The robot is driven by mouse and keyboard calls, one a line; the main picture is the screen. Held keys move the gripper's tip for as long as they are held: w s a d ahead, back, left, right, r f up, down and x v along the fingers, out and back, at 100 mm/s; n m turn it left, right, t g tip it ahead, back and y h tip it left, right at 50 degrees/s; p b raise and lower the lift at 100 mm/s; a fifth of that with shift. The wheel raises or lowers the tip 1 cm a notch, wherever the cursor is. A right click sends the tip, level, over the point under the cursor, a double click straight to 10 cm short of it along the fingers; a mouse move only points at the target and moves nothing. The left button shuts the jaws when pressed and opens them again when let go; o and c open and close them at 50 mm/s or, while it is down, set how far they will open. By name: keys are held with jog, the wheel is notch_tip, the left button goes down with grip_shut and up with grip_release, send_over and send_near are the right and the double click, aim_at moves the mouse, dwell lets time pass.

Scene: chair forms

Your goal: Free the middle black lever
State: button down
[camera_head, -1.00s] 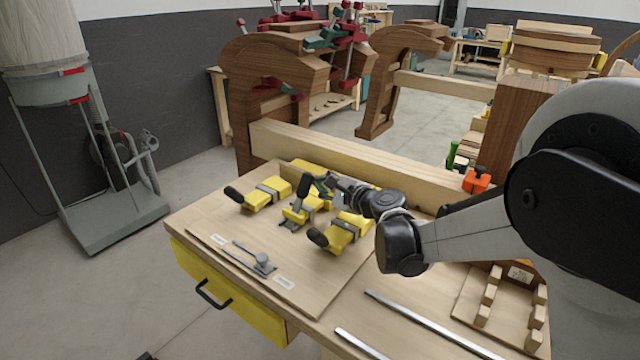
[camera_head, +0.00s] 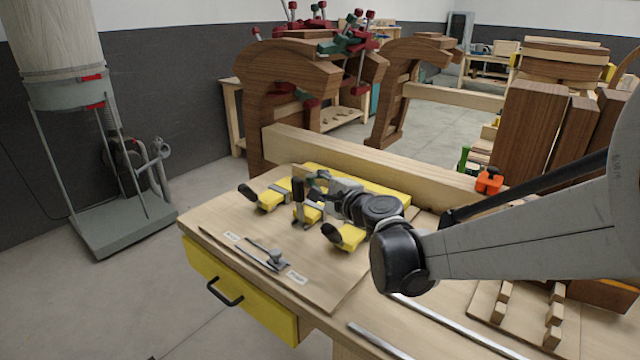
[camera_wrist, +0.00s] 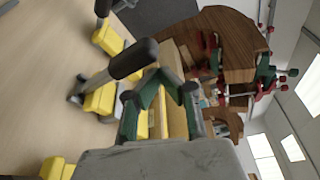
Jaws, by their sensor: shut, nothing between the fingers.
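The middle black lever (camera_head: 298,188) stands upright on its small yellow clamp (camera_head: 308,213) on the wooden board. In the wrist view, the nearest black handle (camera_wrist: 133,59) appears to be this lever, on a metal arm above a yellow block. My gripper (camera_head: 318,178) is just right of and behind the lever, at about handle height. In the wrist view, its green fingers (camera_wrist: 161,76) are shut and empty. The handle lies beside them with a seemingly narrow gap; contact cannot be told. The left black lever (camera_head: 247,194) and right black lever (camera_head: 331,233) lie low, pointing toward the board's front-left.
A thick wooden beam (camera_head: 365,160) and a long yellow block (camera_head: 370,188) lie behind the clamps. A grey latch piece (camera_head: 275,257) lies on the board in front. Metal bars (camera_head: 450,325) lie to the right. Space above the board's front is free.

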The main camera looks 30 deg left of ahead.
jog(key=shift+s+a, duration=0.2)
jog(key=shift+s, duration=0.95)
jog(key=shift+w, duration=0.1)
